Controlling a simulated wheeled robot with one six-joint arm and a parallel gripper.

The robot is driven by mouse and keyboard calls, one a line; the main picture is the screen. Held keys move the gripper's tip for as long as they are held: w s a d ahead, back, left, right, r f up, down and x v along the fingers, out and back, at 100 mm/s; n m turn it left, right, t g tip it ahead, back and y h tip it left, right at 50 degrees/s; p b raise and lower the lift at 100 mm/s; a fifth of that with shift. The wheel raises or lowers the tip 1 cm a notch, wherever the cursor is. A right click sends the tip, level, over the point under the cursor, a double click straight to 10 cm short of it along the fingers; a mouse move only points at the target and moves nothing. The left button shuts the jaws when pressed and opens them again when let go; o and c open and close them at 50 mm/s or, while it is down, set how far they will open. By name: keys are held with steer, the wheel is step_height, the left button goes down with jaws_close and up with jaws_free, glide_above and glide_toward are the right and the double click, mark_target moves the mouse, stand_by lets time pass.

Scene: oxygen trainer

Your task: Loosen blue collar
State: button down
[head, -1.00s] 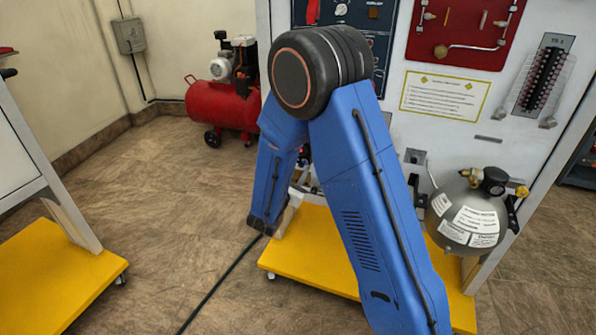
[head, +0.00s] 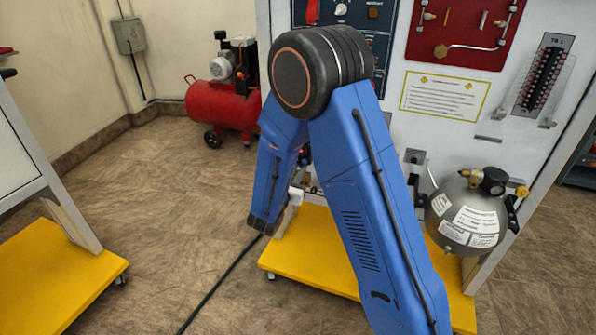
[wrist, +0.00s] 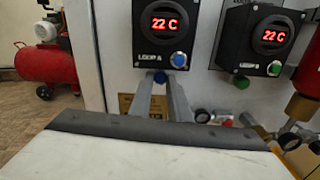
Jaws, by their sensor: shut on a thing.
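The blue collar (wrist: 160,76) shows as a small blue round piece just below the LOOP A box (wrist: 164,32) in the wrist view. My gripper (wrist: 160,80) has its two grey fingers on either side of it, shut on it. Most of the collar is hidden by the fingers. In the head view my blue arm covers the work spot, and the gripper and collar cannot be made out there.
The LOOP A box has a blue button (wrist: 178,59). A second box (wrist: 262,38) with a green button stands to the right. A grey tank (head: 468,215) hangs on the panel. A red compressor (head: 222,105) stands behind.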

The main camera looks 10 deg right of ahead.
steer(key=shift+n, duration=1.9)
steer(key=c, duration=1.7)
jaws_free()
steer(key=shift+o, duration=0.2)
steer(key=v, duration=1.7)
steer(key=shift+s, duration=0.2)
steer(key=shift+a, duration=0.1)
